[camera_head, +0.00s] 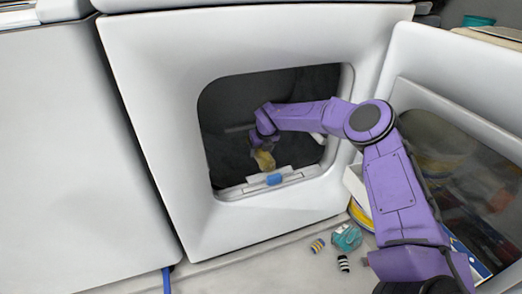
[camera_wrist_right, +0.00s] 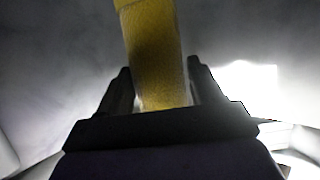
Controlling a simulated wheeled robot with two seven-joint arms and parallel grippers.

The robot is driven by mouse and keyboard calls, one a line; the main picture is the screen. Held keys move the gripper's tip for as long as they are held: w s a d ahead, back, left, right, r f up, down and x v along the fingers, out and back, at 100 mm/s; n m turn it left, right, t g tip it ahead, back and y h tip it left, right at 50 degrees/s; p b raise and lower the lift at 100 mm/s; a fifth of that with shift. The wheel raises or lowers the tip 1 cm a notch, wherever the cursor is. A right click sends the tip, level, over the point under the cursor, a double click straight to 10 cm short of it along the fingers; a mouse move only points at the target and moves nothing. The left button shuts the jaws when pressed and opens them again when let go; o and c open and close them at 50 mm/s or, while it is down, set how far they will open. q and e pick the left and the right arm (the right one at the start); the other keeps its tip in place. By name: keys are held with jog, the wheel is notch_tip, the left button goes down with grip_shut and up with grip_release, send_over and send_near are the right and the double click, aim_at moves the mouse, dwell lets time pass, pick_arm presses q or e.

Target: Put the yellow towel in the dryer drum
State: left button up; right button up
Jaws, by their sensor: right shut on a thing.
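The dryer drum (camera_head: 222,150) is the dark opening in the white dryer front in the head view. My right arm reaches through the opening. The yellow towel (camera_head: 264,159) hangs from my right gripper (camera_head: 264,142), inside the opening above its lower rim. In the right wrist view the towel (camera_wrist_right: 157,60) stands between the two dark fingers of the gripper (camera_wrist_right: 162,92), which are shut on it. Grey drum walls surround it there. My left gripper is in neither view.
The dryer door (camera_head: 455,115) stands open at the right. A blue latch piece (camera_head: 274,179) sits on the lower rim. A teal item (camera_head: 346,237) and small striped items (camera_head: 317,245) lie on the floor below. A white machine panel (camera_head: 75,150) fills the left.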

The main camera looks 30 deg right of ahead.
jog(key=shift+f, duration=0.25)
jog(key=o, duration=1.2)
jog(key=shift+r, duration=0.1)
jog(key=shift+r, duration=0.2)
jog(key=p+v, duration=0.4)
jog(key=v, duration=0.7)
jog(key=shift+s+r+p, duration=0.2)
jog(key=shift+r+p, duration=0.15)
jog(key=shift+r, duration=0.1)
